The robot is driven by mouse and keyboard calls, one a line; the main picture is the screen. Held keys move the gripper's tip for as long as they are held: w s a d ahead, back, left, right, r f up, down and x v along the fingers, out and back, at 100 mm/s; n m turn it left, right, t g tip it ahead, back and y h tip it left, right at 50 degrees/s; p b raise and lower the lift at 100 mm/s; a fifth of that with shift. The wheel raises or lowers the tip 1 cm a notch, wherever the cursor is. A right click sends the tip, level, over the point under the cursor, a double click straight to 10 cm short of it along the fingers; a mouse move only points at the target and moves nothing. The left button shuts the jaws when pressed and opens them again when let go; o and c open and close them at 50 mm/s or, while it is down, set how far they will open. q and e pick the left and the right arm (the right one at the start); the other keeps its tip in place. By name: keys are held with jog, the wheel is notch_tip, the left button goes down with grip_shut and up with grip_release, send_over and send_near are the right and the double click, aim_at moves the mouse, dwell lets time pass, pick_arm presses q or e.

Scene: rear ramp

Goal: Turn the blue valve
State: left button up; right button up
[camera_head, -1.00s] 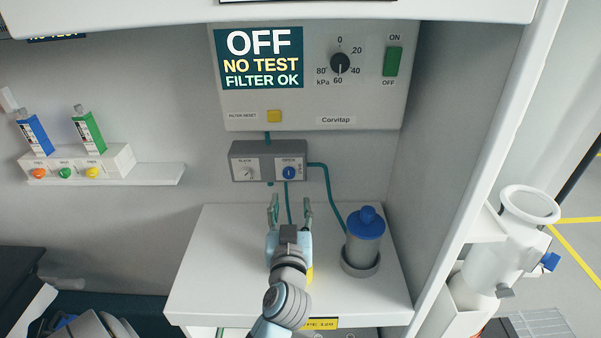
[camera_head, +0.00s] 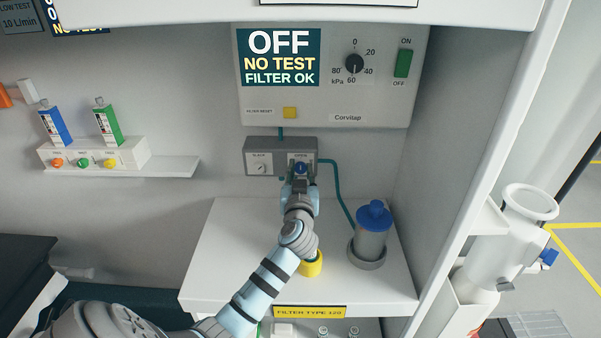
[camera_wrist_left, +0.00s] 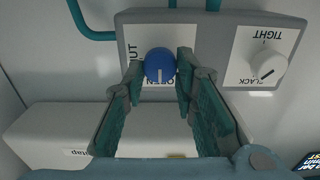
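The blue valve (camera_head: 301,168) is a small round knob on the right half of a grey wall box. In the left wrist view, upside down, the blue knob (camera_wrist_left: 160,62) has a white line on the side of the OPEN label; a partly hidden label ending in "UT" is at its left. My left gripper (camera_head: 300,179) is right in front of the knob. In the wrist view its two green-padded fingers (camera_wrist_left: 159,75) stand either side of the knob with small gaps, so it is open. My right gripper is not in view.
A white SLACK/TIGHT knob (camera_head: 262,169) sits left of the valve on the same box. A blue-capped canister (camera_head: 371,240) stands on the white shelf (camera_head: 225,250) at right. A yellow object (camera_head: 311,265) is partly behind my arm. A teal hose (camera_head: 338,190) runs to the canister.

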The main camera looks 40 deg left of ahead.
pick_arm(q)
grip_shut()
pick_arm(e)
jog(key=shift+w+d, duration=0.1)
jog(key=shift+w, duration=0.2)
pick_arm(q)
jog(key=shift+m, duration=0.3)
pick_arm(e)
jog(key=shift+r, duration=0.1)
pick_arm(q)
jog(key=m+p, duration=0.1)
jog(key=m, duration=0.2)
jog(key=shift+m, duration=0.3)
jog(key=m+p, duration=0.1)
jog(key=m, duration=0.2)
jog(key=shift+w+d+m, duration=0.1)
jog(key=shift+m, duration=0.2)
jog(key=m+p, duration=0.2)
jog(key=m, duration=0.3)
jog(key=shift+f+m, duration=0.1)
jog(key=shift+m, duration=0.2)
jog(key=shift+m+p, duration=0.7)
jog(key=shift+m, duration=1.3)
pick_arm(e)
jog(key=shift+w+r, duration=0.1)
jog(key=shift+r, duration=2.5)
